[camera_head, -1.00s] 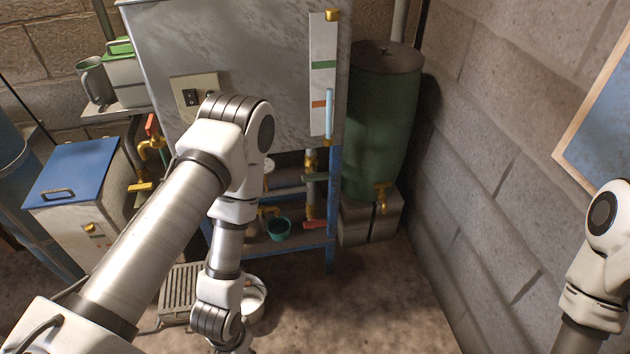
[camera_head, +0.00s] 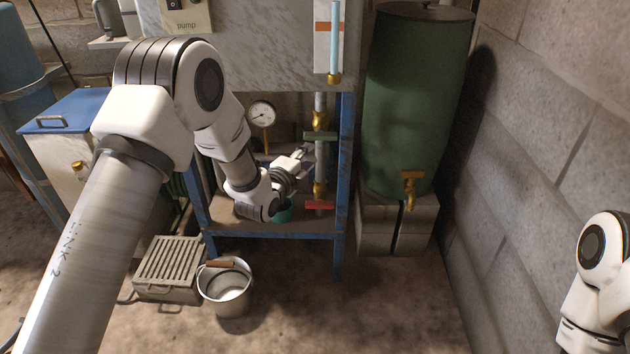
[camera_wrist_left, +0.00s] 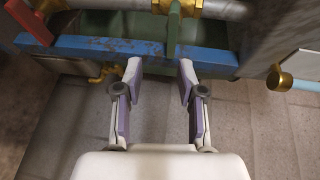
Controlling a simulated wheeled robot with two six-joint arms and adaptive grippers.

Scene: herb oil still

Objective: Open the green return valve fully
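The green return valve has a green lever handle (camera_head: 320,136) on a vertical pipe with brass fittings, under the grey tank. In the head view the lever lies crosswise to the pipe. My left gripper (camera_head: 302,153) is just left of and slightly below it. In the left wrist view my left gripper (camera_wrist_left: 159,70) is open and empty. The green lever (camera_wrist_left: 173,30) lies ahead of the fingertips, roughly in line with the gap between them. Contact is not visible. My right gripper is out of view; only part of my right arm shows.
A red valve handle (camera_head: 319,205) sits lower on the same pipe. A blue frame (camera_head: 342,170) stands beside the pipe, and a pressure gauge (camera_head: 261,115) is to the left. A green barrel (camera_head: 415,105) stands right. A bucket (camera_head: 226,287) is on the floor below.

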